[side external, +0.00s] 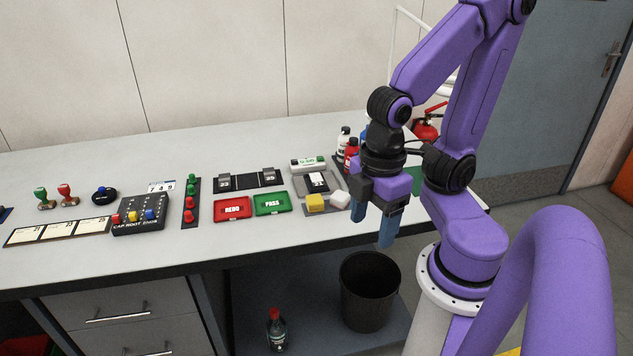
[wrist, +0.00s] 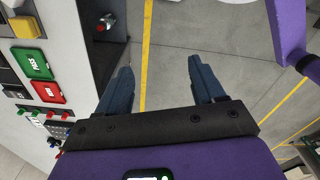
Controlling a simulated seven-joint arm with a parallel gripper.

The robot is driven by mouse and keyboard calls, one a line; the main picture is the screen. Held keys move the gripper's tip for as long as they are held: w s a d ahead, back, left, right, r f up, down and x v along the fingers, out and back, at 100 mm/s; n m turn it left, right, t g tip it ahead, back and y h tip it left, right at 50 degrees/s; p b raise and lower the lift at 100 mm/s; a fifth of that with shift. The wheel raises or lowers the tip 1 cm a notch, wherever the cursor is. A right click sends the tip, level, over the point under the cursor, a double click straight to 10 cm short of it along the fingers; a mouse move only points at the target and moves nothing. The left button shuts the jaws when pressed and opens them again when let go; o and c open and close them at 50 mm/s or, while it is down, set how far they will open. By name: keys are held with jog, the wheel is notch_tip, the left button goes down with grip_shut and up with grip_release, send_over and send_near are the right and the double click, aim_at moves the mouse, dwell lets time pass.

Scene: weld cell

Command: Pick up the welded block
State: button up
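My gripper (side external: 387,238) hangs beyond the front edge of the bench, its blue fingers pointing down. In the wrist view my gripper (wrist: 160,75) is open, with only floor between the fingers. A yellow block (side external: 315,203) and a whitish block (side external: 340,200) sit side by side on a grey plate near the bench's front edge, left of my gripper. The yellow block also shows at the upper left of the wrist view (wrist: 25,27). I cannot tell which piece is the welded block.
Red REDO (side external: 233,209) and green PASS (side external: 272,204) trays lie left of the blocks. A grey fixture (side external: 300,185) stands behind them, bottles (side external: 351,152) at the back. A black bin (side external: 369,290) stands below the bench front. Button panels and stamps fill the bench's left.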

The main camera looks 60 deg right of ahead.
jog(key=w+d+r+m, duration=0.1)
jog(key=w+m, duration=0.5)
jog(key=w, duration=0.5)
jog(key=m+h, duration=0.1)
jog(key=m, duration=1.5)
send_over(316, 179)
jog(key=shift+t, duration=0.4)
notch_tip(316, 179, down, 12)
jog(key=shift+a+f, duration=0.1)
jog(key=shift+f, duration=0.1)
jog(key=f, duration=0.4)
jog(key=shift+s+f, duration=0.2)
jog(key=shift+w+f, duration=0.1)
jog(key=shift+f, duration=0.45)
